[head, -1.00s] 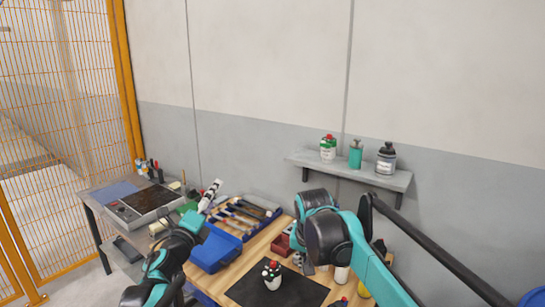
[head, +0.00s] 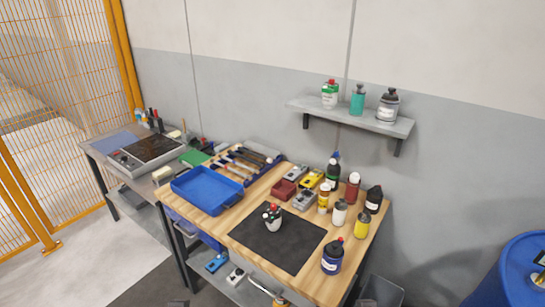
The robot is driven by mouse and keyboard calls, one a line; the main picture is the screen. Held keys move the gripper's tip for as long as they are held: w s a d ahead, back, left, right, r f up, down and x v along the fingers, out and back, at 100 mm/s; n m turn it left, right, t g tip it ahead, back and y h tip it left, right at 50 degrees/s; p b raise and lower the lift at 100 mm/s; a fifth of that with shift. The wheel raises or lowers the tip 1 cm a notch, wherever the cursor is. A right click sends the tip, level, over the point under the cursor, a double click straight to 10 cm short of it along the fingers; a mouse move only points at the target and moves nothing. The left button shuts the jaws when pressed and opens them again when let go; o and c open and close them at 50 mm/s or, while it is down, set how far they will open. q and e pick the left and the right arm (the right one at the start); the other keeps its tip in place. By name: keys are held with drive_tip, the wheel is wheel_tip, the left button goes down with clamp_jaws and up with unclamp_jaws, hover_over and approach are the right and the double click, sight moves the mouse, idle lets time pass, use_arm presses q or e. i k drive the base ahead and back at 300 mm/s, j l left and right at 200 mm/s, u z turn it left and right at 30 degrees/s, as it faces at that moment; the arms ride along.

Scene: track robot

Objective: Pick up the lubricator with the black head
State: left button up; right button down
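Several bottles could be lubricators, and I cannot tell for sure which is meant. A dark bottle with a black head (head: 374,199) stands upright at the right back of the wooden table (head: 310,280). A grey bottle with a black top and a pale label (head: 388,106) stands on the wall shelf (head: 350,117). A small white container with a red and dark top (head: 273,218) stands on the black mat (head: 262,246). Neither my left nor my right gripper shows in the head view.
A blue tray (head: 206,191) lies at the table's left. A blue drum (head: 520,275) stands at far right. Much of the mat is bare.

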sight(274, 221)
drive_tip(key=i+j, duration=0.2)
drive_tip(key=j, duration=0.15)
drive_tip(key=i+j, duration=0.45)
drive_tip(key=j, duration=0.25)
drive_tip(key=i+j+z, duration=0.1)
drive_tip(key=j, duration=0.25)
drive_tip(key=i+z, duration=0.2)
drive_tip(key=z, duration=0.15)
drive_tip(key=i+z, duration=0.15)
drive_tip(key=z, duration=0.25)
drive_tip(key=i+j+z, duration=0.15)
drive_tip(key=z, duration=0.2)
drive_tip(key=i, duration=0.15)
